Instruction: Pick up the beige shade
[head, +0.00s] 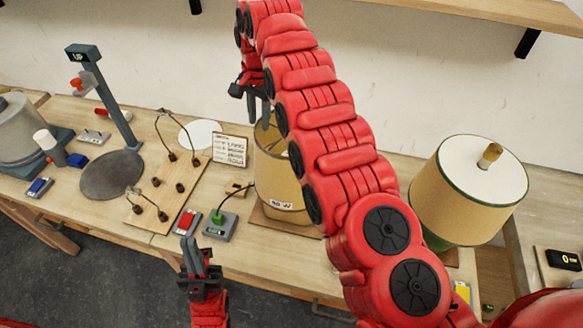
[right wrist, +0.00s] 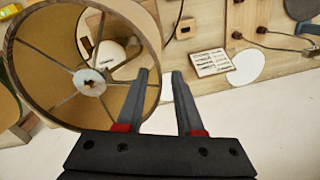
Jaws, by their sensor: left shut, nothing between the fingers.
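A beige shade (head: 278,188) with a small wattage label stands on a wooden board at the table's middle, partly hidden by my right arm. In the right wrist view the shade (right wrist: 28,45) shows its open top, spokes and centre ring. My right gripper (head: 258,108) points down over its rim. In the right wrist view that gripper (right wrist: 160,72) is open, and the rim passes between its fingertips in the picture; I cannot tell if they touch. My left gripper (head: 195,243) is shut and empty in front of the table edge.
A lamp with a green-edged beige shade (head: 468,192) stands at right. A meter with a green plug (head: 220,222) and a red-framed device (head: 186,222) sit near the front edge. A socket board (head: 165,195), a written card (head: 230,150) and a grey stand (head: 112,175) are to the left.

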